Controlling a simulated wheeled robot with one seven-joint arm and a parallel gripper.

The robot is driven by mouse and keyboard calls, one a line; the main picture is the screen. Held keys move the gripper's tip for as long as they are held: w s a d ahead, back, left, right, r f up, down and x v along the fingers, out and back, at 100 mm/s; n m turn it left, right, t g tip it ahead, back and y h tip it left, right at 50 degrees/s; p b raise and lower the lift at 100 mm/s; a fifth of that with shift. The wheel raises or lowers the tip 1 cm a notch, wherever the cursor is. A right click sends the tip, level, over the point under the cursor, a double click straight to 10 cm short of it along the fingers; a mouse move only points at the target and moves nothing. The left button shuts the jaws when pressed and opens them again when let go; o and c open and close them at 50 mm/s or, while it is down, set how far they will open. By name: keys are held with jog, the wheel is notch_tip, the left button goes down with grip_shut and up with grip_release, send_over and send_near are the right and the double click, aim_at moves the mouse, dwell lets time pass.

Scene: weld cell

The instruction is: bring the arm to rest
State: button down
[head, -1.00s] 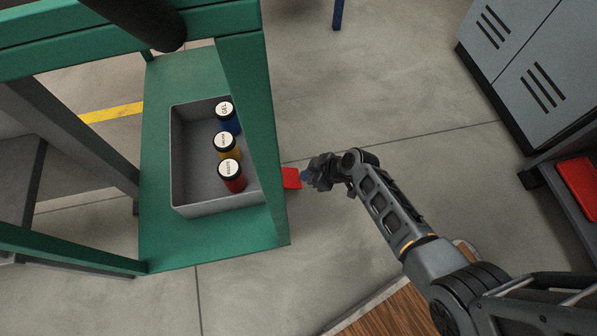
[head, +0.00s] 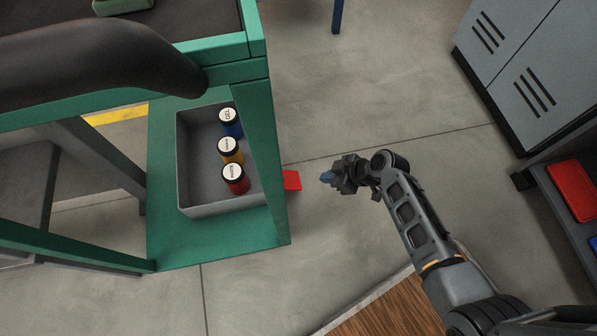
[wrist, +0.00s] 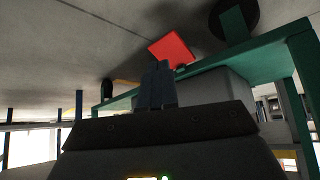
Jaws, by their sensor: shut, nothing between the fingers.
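My gripper (head: 327,178) is in the middle of the head view, to the right of the green cart, over open floor. Its blue-grey fingers are together with nothing between them. In the wrist view the closed fingers (wrist: 157,85) stand up in the middle of the picture. My arm reaches in from the lower right of the head view.
A green cart (head: 205,249) stands at left. Its lower shelf bears a grey bin (head: 190,168) holding blue (head: 231,128), yellow (head: 232,157) and red (head: 236,185) canisters. A red piece (head: 292,180) shows beside the cart. Grey lockers (head: 520,65) stand at right; floor between is clear.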

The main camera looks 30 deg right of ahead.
jog(key=shift+s+d+r, duration=0.2)
jog(key=shift+s+r, duration=0.1)
jog(key=shift+r, duration=0.15)
jog(key=s+a+r+m+t+h, duration=0.1)
jog(key=s+r+m+t+h, duration=0.15)
jog(key=s+r, duration=0.55)
jog(key=s+a+r+m+t+h, duration=0.1)
jog(key=s+r+m+h, duration=0.3)
jog(key=s, duration=0.8)
jog(key=s+a+r+t+y, duration=0.1)
jog(key=s+a+r+t, duration=0.15)
jog(key=r, duration=1.05)
jog(key=s+a+r+t+y, duration=0.1)
jog(key=s+r+t, duration=0.25)
jog(key=r, duration=0.95)
notch_tip(320, 180, up, 30)
jog(key=p, duration=3.1)
jog(key=shift+s+d+m+g, duration=0.25)
jog(key=shift+m+g, duration=0.1)
jog(key=shift+a, duration=0.15)
